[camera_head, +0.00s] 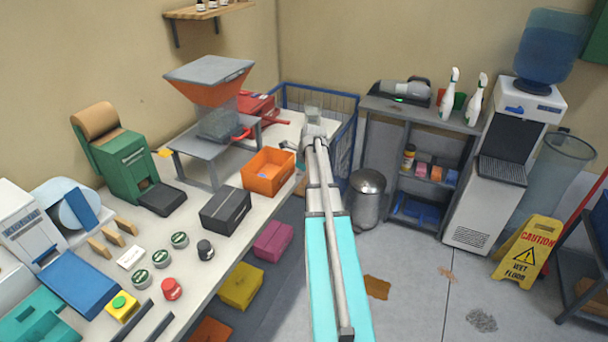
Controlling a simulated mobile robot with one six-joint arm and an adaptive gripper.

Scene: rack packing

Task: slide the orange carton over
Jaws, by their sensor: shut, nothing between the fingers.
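The orange carton (268,180) is an open-topped box on the right edge of the long pale workbench, with something small and pale inside. My arm reaches up from the bottom of the picture, and its far end is just right of and beyond the carton. My gripper (303,160) is small and partly hidden by my wrist. It appears close to the carton's right side, shut and empty. I cannot tell whether it touches the carton.
A dark grey box (225,209) stands close in front of the carton. A hopper machine on a grey stand (200,150) is to its left. A blue wire cage (345,115) is behind my arm.

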